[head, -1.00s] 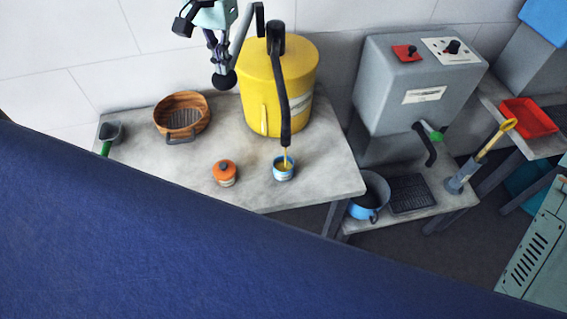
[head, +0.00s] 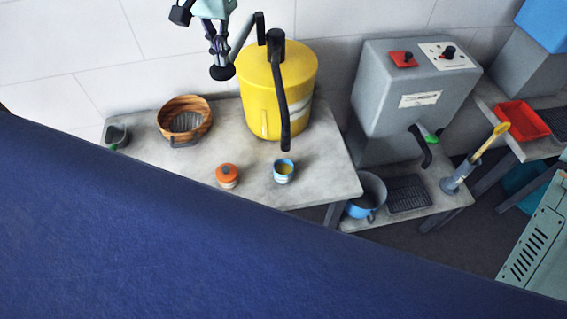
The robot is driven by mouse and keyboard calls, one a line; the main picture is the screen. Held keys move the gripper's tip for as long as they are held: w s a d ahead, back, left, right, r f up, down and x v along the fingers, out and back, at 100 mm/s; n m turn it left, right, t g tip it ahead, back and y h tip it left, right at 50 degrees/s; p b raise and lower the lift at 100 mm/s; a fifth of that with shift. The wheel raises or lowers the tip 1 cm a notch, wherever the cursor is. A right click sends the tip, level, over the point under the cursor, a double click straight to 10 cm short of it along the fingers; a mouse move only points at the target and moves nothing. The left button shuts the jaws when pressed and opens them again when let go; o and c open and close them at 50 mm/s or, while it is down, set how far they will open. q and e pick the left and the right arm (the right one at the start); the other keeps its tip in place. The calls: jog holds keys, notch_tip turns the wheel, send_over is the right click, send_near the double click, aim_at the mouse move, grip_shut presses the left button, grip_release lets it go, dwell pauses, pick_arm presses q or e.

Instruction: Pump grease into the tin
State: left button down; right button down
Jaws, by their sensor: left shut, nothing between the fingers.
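The yellow grease drum (head: 259,101) stands on the workbench, its black spout (head: 283,110) hanging over the front. The small blue-and-white tin (head: 283,176) stands upright below the spout's end, with yellow grease showing inside. No grease stream hangs between spout and tin. The dark pump lever (head: 260,22) slopes down to a round black knob (head: 222,73) left of the drum. My left gripper (head: 219,60) is shut and empty, pointing down just above the knob; whether it touches cannot be told. My right gripper is not in view.
An orange-lidded pot (head: 227,178) stands left of the tin. A wooden basket (head: 206,114) and a dark scoop (head: 117,136) lie further left on the bench (head: 145,160). A grey machine (head: 382,101) stands right. A large blue surface (head: 150,240) hides the front.

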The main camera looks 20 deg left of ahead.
pick_arm(q)
jog(key=shift+r, duration=3.25)
jog(key=shift+f, duration=0.1)
jog(key=shift+f+b, duration=2.15)
jog(key=shift+f, duration=4)
notch_tip(320, 180, up, 3)
jog(key=p, duration=0.3)
jog(key=shift+s, duration=0.1)
jog(key=shift+r+p, duration=0.8)
jog(key=shift+r, duration=3.9)
jog(key=shift+r, duration=0.1)
jog(key=shift+r, duration=2.9)
